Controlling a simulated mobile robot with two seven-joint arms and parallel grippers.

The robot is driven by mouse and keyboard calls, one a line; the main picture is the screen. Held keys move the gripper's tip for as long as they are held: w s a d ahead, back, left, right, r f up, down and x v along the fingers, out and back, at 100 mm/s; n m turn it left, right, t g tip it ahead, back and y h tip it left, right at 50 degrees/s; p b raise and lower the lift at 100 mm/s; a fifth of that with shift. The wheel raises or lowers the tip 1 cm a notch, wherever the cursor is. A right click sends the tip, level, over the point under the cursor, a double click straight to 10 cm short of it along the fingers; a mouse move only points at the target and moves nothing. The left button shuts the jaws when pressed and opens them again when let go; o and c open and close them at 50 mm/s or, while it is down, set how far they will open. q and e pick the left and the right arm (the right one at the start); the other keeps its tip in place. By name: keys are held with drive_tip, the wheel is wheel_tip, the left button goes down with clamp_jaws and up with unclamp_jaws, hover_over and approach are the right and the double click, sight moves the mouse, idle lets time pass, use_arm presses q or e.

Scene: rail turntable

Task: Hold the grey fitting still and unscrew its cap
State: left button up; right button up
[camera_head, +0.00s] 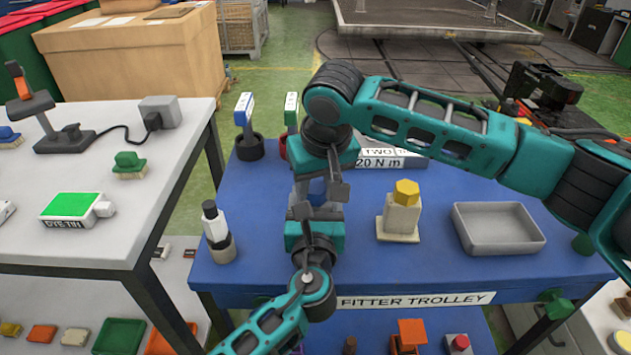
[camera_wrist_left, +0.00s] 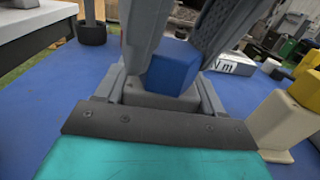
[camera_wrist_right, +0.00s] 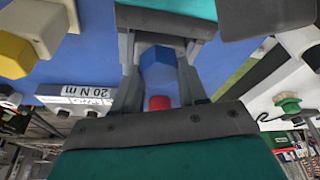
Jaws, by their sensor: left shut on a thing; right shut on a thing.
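The grey fitting (camera_wrist_left: 150,98) stands between my two grippers above the blue trolley, with its blue six-sided cap (camera_wrist_left: 172,68) on top. The cap also shows in the right wrist view (camera_wrist_right: 158,65) and as a small blue patch in the head view (camera_head: 318,187). My left gripper (camera_head: 316,208) comes from the near side and is shut on the grey body. My right gripper (camera_head: 323,183) comes from the far side and is shut on the blue cap. The fingers hide most of the fitting in the head view. I cannot tell whether the cap has turned.
A beige fitting with a yellow cap (camera_head: 406,193) stands to the right, beside an empty grey tray (camera_head: 500,245). A black-and-white bottle (camera_head: 215,225) stands to the left.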

drive_tip(key=shift+d+n, duration=0.1)
drive_tip(key=shift+n, duration=0.7)
drive_tip(key=n+y, duration=0.1)
drive_tip(key=n, duration=0.2)
drive_tip(key=shift+w+g, duration=0.1)
drive_tip(key=shift+g, duration=0.3)
drive_tip(key=shift+d+n+g+y, duration=0.1)
drive_tip(key=shift+n+g+y, duration=0.25)
drive_tip(key=shift+n, duration=1.15)
drive_tip(key=shift+w+n+g, duration=0.1)
drive_tip(key=shift+n+g, duration=0.15)
drive_tip(key=shift+n, duration=0.85)
drive_tip(key=n+g, duration=0.1)
drive_tip(key=n, duration=0.2)
drive_tip(key=shift+f+n+y, duration=0.1)
drive_tip(key=shift+n+y, duration=0.15)
drive_tip(key=shift+n, duration=0.15)
